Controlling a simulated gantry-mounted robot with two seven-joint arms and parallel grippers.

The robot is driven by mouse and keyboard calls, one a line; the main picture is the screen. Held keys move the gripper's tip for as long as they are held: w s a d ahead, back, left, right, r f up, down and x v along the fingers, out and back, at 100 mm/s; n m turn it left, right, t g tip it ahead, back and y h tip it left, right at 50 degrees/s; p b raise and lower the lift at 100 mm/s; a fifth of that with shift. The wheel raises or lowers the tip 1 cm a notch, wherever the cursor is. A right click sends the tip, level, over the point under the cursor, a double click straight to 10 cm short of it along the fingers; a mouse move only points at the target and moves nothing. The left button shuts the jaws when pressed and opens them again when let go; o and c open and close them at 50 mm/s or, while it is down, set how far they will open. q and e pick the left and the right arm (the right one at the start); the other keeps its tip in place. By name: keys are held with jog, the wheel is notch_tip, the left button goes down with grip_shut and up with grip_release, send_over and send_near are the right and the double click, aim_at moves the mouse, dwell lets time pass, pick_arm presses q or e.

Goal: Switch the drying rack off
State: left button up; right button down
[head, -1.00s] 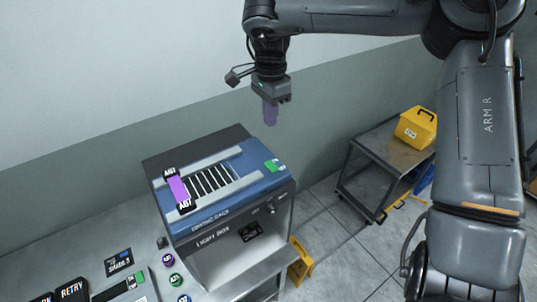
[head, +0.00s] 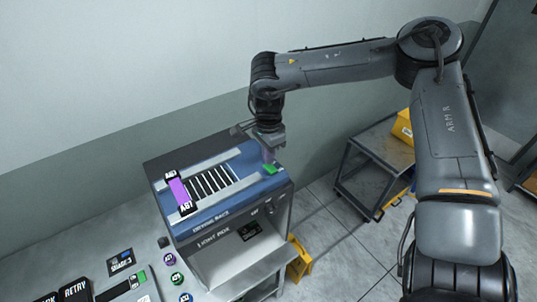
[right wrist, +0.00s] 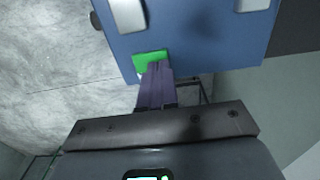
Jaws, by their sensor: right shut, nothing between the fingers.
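The drying rack (head: 238,193) is a blue-topped unit with dark slats between two pale rails, on top of the light box. A green switch (head: 271,169) sits at its right end; it also shows in the right wrist view (right wrist: 149,60). A purple strip tagged "A07" (head: 179,190) lies across the left slats. My right gripper (head: 268,155) is shut and empty, pointing down just above the green switch. In the right wrist view its purple fingertips (right wrist: 157,72) overlap the switch's edge; whether they touch it I cannot tell. My left gripper is out of view.
The light box (head: 218,254) stands under the rack on a grey bench, with round labelled pots (head: 176,279) and a panel with RETRY (head: 75,290) to its left. A cart (head: 375,165) with a yellow box (head: 403,127) stands at the right, beyond open floor.

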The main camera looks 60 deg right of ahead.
jog(key=shift+f, duration=0.55)
jog(key=shift+f, duration=0.25)
jog(key=shift+s+a+r, duration=0.2)
jog(key=shift+s+a, duration=0.1)
jog(key=shift+s, duration=0.4)
jog(key=shift+r+p, duration=0.1)
jog(key=shift+p, duration=0.2)
